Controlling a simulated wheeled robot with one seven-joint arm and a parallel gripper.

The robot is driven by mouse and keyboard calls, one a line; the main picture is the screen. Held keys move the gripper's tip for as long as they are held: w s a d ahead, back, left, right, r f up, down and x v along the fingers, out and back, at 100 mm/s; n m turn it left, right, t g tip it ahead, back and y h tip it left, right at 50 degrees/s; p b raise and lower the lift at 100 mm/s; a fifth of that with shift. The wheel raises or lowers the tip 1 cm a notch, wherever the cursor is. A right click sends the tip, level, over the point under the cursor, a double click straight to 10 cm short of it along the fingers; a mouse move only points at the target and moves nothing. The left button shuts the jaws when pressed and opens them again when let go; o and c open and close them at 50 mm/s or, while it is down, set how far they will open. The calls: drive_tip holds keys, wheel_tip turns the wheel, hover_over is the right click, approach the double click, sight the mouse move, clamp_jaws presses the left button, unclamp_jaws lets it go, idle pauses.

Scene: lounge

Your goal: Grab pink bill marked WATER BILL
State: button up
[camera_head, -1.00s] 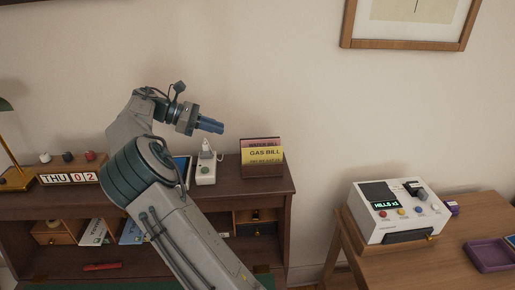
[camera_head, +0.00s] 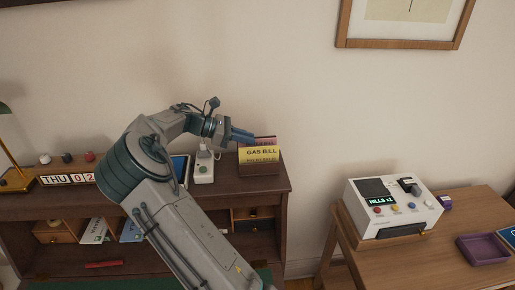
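The pink bill (camera_head: 266,139) stands at the back of a dark wooden holder (camera_head: 259,169) on top of the desk. Only its top edge shows, and its lettering is mostly covered. A yellow bill marked GAS BILL (camera_head: 262,153) stands in front of it. My gripper (camera_head: 246,137) is at the left upper edge of the bills, its fingers pointing right and slightly down. The fingertips overlap the pink bill in the picture. I cannot tell whether they touch it or how far apart they are.
A calendar block (camera_head: 68,179) and a lamp (camera_head: 15,150) are further left. A white machine (camera_head: 385,212) and a purple tray (camera_head: 484,249) are on the right table.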

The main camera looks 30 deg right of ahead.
drive_tip(key=shift+x, duration=1.25)
clamp_jaws()
